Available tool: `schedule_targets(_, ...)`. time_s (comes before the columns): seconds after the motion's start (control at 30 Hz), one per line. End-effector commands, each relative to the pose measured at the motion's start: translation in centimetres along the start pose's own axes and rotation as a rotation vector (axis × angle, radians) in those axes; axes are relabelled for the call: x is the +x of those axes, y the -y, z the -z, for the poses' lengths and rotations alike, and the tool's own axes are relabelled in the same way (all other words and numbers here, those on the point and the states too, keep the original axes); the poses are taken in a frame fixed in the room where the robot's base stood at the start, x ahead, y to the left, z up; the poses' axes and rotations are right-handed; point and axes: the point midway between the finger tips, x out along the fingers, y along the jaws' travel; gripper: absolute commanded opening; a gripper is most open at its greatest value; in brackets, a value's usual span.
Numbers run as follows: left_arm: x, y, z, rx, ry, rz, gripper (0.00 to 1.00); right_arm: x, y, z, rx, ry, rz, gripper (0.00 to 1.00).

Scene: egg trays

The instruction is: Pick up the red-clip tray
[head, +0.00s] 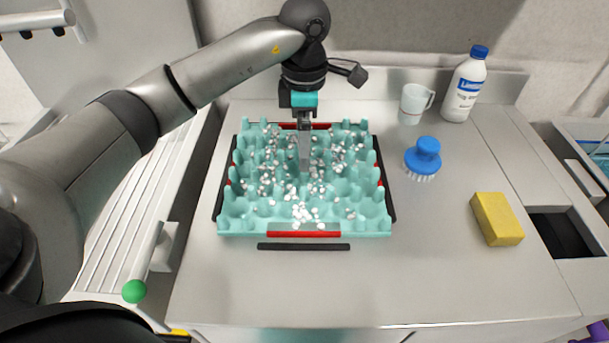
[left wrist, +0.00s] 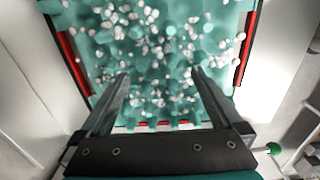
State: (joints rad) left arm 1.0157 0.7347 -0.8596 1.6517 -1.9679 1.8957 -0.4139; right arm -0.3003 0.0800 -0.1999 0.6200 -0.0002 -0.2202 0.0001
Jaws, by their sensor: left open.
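The red-clip tray (head: 255,226) is a teal egg tray lying flat on the counter, with red clips on its edges and many small white bits scattered over its cups. A red clip (head: 304,234) shows at the near edge, and another is partly hidden at the far edge. My left gripper (head: 304,168) points down above the tray's middle. In the left wrist view the two fingers (left wrist: 157,73) are spread apart with nothing between them, and the tray fills the space beyond. A red clip (left wrist: 73,62) shows at the left there. My right gripper is in neither view.
A black bar (head: 303,247) lies before the tray. The counter's front is clear.

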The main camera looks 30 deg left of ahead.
Motion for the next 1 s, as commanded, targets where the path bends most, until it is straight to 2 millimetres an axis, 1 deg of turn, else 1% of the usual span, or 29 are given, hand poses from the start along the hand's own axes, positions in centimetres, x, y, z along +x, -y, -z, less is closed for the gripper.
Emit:
schedule_targets(0.03,0.5,0.0,0.0,0.0,0.0,0.0,1.0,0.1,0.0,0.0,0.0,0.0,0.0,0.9)
schedule_targets(0.17,1.1,0.0,0.0,-0.001,0.001,0.001,1.0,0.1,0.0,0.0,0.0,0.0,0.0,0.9)
schedule_targets(0.27,2.4,-0.2,0.1,-0.002,0.0,0.002,1.0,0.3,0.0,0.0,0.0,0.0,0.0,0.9)
schedule_targets(0.4,4.6,-0.4,0.1,-0.001,0.0,0.003,1.0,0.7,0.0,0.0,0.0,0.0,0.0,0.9)
schedule_targets(0.5,5.6,-0.4,0.1,0.0,0.001,0.001,1.0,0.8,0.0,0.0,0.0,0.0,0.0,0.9)
schedule_targets(0.6,6.0,-0.5,0.1,0.0,0.001,0.0,1.0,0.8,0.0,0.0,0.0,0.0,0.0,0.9)
schedule_targets(0.8,6.0,-0.5,0.1,0.0,0.001,-0.001,1.0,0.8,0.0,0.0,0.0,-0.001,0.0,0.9)
schedule_targets(1.0,6.0,-0.5,0.1,0.0,0.001,-0.001,0.78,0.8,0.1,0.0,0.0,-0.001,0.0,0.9)
